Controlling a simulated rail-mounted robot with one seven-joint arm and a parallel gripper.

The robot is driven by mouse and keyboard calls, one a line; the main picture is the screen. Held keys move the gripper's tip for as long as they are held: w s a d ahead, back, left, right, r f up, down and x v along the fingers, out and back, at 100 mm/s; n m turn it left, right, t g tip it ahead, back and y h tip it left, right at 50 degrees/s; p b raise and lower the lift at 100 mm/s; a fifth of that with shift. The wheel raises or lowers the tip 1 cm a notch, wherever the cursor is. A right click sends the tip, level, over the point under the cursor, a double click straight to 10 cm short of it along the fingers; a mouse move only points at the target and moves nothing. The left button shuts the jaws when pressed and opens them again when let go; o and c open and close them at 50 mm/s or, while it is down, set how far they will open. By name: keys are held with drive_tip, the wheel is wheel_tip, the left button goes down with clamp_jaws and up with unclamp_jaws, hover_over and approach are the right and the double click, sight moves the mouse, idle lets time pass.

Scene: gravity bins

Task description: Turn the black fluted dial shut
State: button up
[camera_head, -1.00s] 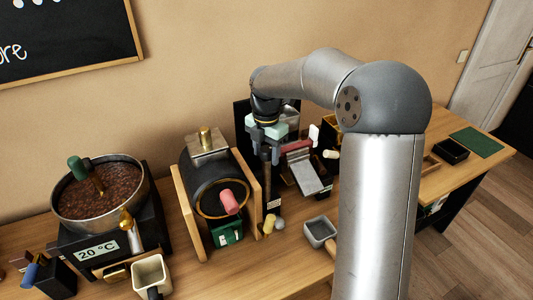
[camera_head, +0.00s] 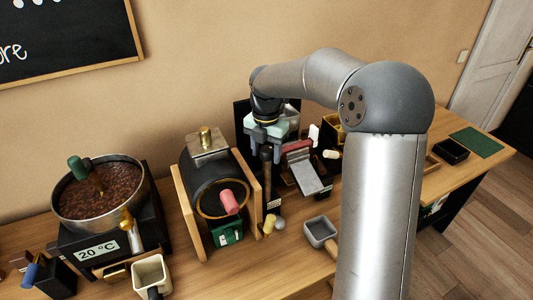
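My gripper (camera_head: 265,145) points down at the back middle of the table, in front of a dark upright panel (camera_head: 242,115). Its fingers are small and dark here, and I cannot tell how far apart they are. A dark upright post-like part (camera_head: 266,170) is directly below the fingers; whether they touch it is unclear. I cannot make out the black fluted dial with certainty; it may be hidden by my gripper or too small to tell.
A black drum (camera_head: 212,188) in a wooden frame stands left of my gripper. A pan of brown beans (camera_head: 105,195) is farther left. A sloped grey chute (camera_head: 304,176) stands right of my gripper. A grey square cup (camera_head: 320,231) sits in front, and my arm covers the table's right-centre.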

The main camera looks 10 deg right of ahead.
sight(267, 148)
drive_tip(key=shift+r, duration=0.1)
drive_tip(key=shift+r, duration=2.4)
